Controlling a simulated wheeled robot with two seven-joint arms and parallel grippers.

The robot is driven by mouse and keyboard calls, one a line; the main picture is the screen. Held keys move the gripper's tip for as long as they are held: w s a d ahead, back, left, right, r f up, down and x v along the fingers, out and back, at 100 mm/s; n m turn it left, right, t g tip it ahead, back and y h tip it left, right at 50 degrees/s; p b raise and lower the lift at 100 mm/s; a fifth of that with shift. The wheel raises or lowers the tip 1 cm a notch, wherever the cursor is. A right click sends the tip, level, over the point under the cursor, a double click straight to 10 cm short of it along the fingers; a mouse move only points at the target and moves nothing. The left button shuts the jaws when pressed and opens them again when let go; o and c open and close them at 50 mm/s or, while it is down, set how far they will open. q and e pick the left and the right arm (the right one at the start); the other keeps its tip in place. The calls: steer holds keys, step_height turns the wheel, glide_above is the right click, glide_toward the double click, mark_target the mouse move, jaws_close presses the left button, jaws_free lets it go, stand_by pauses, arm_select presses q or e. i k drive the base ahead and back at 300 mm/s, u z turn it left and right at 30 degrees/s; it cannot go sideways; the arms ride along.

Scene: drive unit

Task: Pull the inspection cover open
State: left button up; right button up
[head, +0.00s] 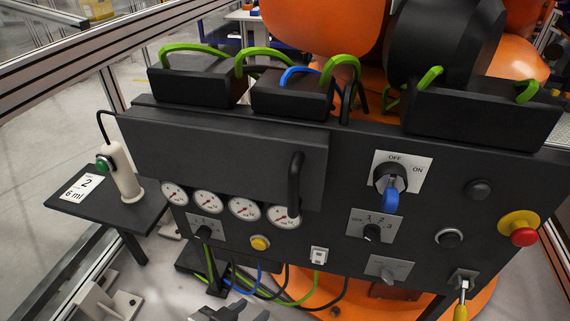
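The inspection cover (215,150) is a wide dark panel across the upper left of the black drive unit front. It stands proud of the front, just above the gauges, and its upright black bar handle (294,184) is near its right end. No gripper touches the handle or cover. My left gripper (228,312) shows only as dark parts at the bottom edge, below the cover and the unit front. Its fingertips are too cut off to tell open from shut. My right gripper is not in view.
Below the cover are several gauges (244,209) and a yellow button (260,243). To the right are a blue-handled rotary switch (390,195) and a red emergency stop (523,236). A small side table (110,212) stands at left. Cables hang under the unit.

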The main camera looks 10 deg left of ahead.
mark_target(291, 173)
steer(key=z, duration=1.75)
steer(key=k, duration=1.2)
steer(key=u, duration=1.6)
steer(key=i, duration=0.55)
steer(key=u, duration=0.1)
